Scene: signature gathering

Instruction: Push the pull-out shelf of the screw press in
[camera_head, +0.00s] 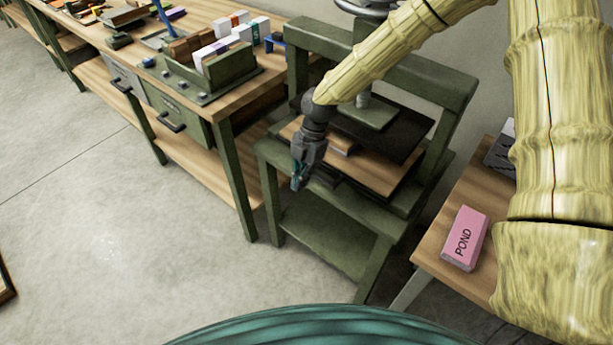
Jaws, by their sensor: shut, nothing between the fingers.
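The screw press (440,80) is a green frame in the middle right of the head view, with a screw plate and a dark board inside it. Its pull-out shelf appears to be the wooden board (375,175) below the dark board, which sticks out toward the front left. My gripper (297,184) is shut and empty, pointing down at the front left of the press, close to the shelf's front edge. I cannot tell whether it touches the shelf. My wrist and forearm hide part of the shelf and the press's middle.
A workbench (245,110) with green drawers stands left of the press, carrying a green rack of small boxes (225,60). A wooden side table (432,247) on the right holds a pink box (465,238) marked POND. The floor (110,240) in front is clear.

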